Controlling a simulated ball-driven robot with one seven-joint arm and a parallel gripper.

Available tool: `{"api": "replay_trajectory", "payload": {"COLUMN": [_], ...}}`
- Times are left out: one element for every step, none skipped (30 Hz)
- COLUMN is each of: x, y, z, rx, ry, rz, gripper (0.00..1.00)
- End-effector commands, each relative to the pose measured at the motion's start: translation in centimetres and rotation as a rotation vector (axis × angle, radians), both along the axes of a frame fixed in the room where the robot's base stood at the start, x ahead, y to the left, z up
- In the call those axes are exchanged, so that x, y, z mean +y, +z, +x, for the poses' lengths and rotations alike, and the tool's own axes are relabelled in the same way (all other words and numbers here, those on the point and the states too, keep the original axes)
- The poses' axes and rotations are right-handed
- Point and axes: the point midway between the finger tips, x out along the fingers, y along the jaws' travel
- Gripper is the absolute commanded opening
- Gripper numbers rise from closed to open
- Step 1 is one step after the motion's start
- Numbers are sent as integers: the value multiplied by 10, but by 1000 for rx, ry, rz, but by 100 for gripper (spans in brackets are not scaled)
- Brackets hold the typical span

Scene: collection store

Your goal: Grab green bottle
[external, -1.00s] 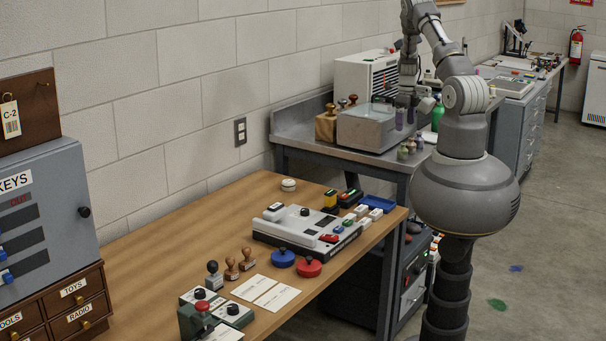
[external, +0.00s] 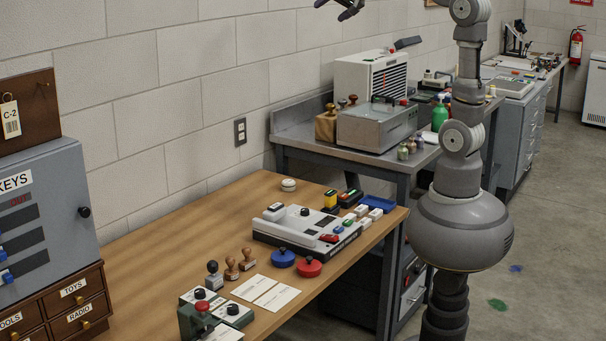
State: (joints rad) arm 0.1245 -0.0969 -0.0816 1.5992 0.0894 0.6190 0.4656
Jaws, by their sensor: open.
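The green bottle (external: 439,115) stands upright on the grey metal bench, to the right of the grey box-shaped machine. My arm column partly borders it on the right. My gripper (external: 347,12) shows at the top edge of the picture, left of my arm, high above the benches and well apart from the bottle. Its fingers are dark and spread, with nothing between them. The arm links joining it to my body run out of the top of the picture.
The grey machine (external: 376,127) and a white vented unit (external: 372,78) stand left of the bottle. The wooden table (external: 150,240) nearer the camera holds a white console (external: 305,230) and stamps.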

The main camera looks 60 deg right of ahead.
Motion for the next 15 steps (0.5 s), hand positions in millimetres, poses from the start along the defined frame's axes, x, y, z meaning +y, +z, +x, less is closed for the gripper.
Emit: {"api": "replay_trajectory", "payload": {"x": [26, 38, 53, 63, 71, 79, 85, 89, 93, 95, 96, 97, 97, 97, 97], "y": [15, 29, 45, 55, 64, 74, 80, 85, 90, 93, 95, 96, 97, 97, 98], "z": [-17, -27, -41, -50, -59, -69, -76, -81, -86, -89, -90, -92, -92, -92, -92], "rx": [-65, -98, -139, -167, -191, -217, -234, -247, -260, -267, -271, -275, -275, -275, -274], "ry": [94, 145, 202, 238, 266, 298, 316, 330, 343, 350, 354, 358, 359, 359, 358], "rz": [-112, -185, -271, -329, -380, -438, -473, -501, -530, -546, -556, -564, -567, -567, -566], "gripper": [100, 100, 100, 100, 100, 100, 100, 95, 86, 79, 76, 76, 76, 76, 76]}}
